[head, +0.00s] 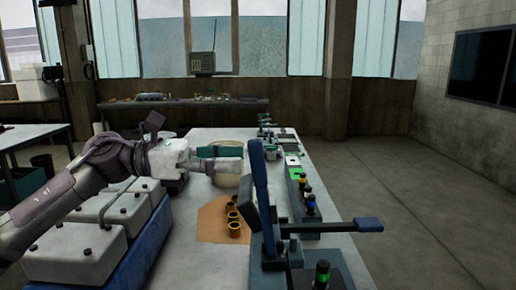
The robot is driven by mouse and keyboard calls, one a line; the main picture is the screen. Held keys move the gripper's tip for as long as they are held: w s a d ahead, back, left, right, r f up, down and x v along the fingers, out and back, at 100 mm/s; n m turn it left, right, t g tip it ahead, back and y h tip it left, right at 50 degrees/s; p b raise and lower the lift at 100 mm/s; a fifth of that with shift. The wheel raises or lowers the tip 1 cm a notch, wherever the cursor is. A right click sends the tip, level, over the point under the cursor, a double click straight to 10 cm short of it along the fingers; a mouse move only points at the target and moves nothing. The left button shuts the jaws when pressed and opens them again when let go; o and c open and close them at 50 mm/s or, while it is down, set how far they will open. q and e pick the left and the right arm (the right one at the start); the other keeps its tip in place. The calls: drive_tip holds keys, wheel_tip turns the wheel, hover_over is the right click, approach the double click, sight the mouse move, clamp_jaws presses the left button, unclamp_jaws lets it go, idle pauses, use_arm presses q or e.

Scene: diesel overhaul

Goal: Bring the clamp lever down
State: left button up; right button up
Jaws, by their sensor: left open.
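My left gripper (240,159) reaches in from the left over the bench, with its fingers pointing right. On this fixture a tall dark blue bar (262,195) stands nearly upright. A thin arm with a flat blue grip (368,224) sticks out level to the right. I cannot tell for sure which of the two is the clamp lever. My right gripper is out of view.
White-topped boxes (77,252) fill a blue tray (158,258) at left. Fixtures with coloured knobs (308,202) line the bench's right side. Floor to the right is clear.

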sight(250, 159)
use_arm(q)
drive_tip(key=d+p, duration=0.1)
drive_tip(key=d, duration=0.4)
clamp_jaws()
idle(0.3)
